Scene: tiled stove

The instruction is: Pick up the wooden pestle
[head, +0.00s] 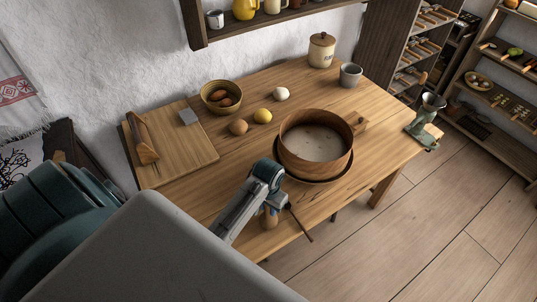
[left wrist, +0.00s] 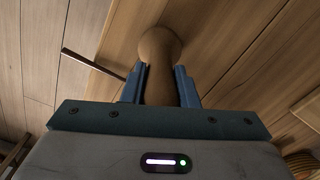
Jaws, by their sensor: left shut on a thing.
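The wooden pestle (left wrist: 158,50) shows in the left wrist view with its rounded knob beyond the fingertips and its narrower shaft between them. My left gripper (left wrist: 159,82) is shut on that shaft. In the head view my left gripper (head: 273,201) is over the front edge of the table, in front of the big wooden bowl. A light wooden end of the pestle (head: 268,220) shows below it. The rest of the pestle is hidden by the gripper. I cannot tell whether it touches the table. My right gripper is not in view.
The round wooden bowl (head: 316,172) stands just behind the gripper. A thin dark stick (head: 301,226) lies close to its right. A cutting board (head: 180,163), a small bowl (head: 220,108), a lemon (head: 263,116) and a lidded jar (head: 321,51) are farther back. The front left tabletop is clear.

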